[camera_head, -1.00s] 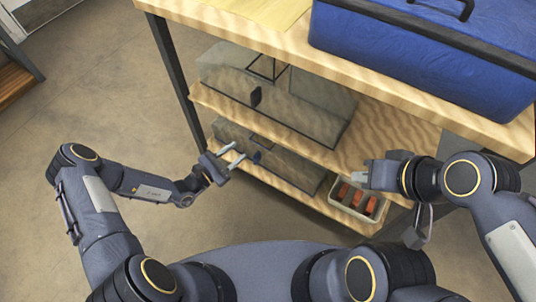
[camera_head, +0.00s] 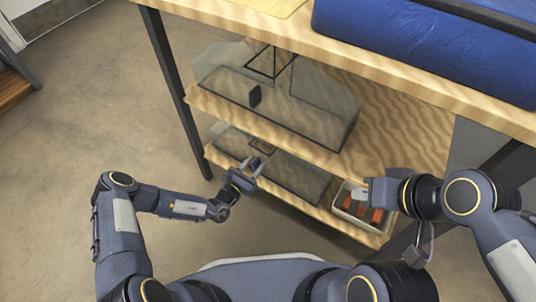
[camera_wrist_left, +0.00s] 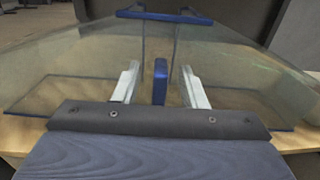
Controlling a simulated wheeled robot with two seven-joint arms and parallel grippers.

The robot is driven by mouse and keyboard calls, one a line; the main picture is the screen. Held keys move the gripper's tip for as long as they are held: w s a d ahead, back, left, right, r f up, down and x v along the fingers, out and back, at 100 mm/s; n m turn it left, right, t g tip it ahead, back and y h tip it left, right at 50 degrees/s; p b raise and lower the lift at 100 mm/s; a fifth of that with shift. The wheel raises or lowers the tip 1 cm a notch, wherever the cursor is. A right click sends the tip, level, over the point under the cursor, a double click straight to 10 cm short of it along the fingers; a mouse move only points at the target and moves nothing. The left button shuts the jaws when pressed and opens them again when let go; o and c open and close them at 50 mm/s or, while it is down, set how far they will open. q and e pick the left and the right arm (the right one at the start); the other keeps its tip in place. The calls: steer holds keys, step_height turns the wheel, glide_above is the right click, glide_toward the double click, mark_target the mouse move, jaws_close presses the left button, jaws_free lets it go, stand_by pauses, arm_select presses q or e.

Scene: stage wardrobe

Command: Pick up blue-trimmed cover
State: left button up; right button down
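The blue-trimmed cover is a clear, slope-sided box on the lower shelf, seen in the head view (camera_head: 295,174) and filling the left wrist view (camera_wrist_left: 75,75). Its upright blue handle (camera_wrist_left: 160,80) stands on the near face. My left gripper (camera_wrist_left: 159,86) is open, with one finger on each side of the handle and a gap to each. In the head view the left gripper (camera_head: 259,166) is at the cover's left front and hides part of it. My right gripper (camera_head: 363,191) is over a small bin; its finger gap is unclear.
A similar black-trimmed clear cover (camera_head: 310,110) stands on the middle shelf (camera_head: 400,130) above. The pale bin (camera_head: 383,225) holds reddish items at the lower shelf's right end. A blue case (camera_head: 430,45) lies on the tabletop. A dark post (camera_head: 177,85) stands left; floor there is clear.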

mark_target(259, 153)
arm_select(q)
jaws_close()
stand_by(0.4)
steer(key=shift+r+p, duration=0.35)
steer(key=shift+r, duration=0.15)
step_height(259, 153, up, 2)
steer(key=shift+r+p, duration=0.2)
steer(key=shift+p, duration=0.45)
steer(key=s+d+r+p, duration=0.7)
steer(key=s+d+r, duration=0.1)
steer(key=s, duration=0.3)
steer(key=shift+s+r+p, duration=0.3)
steer(key=shift+r, duration=0.55)
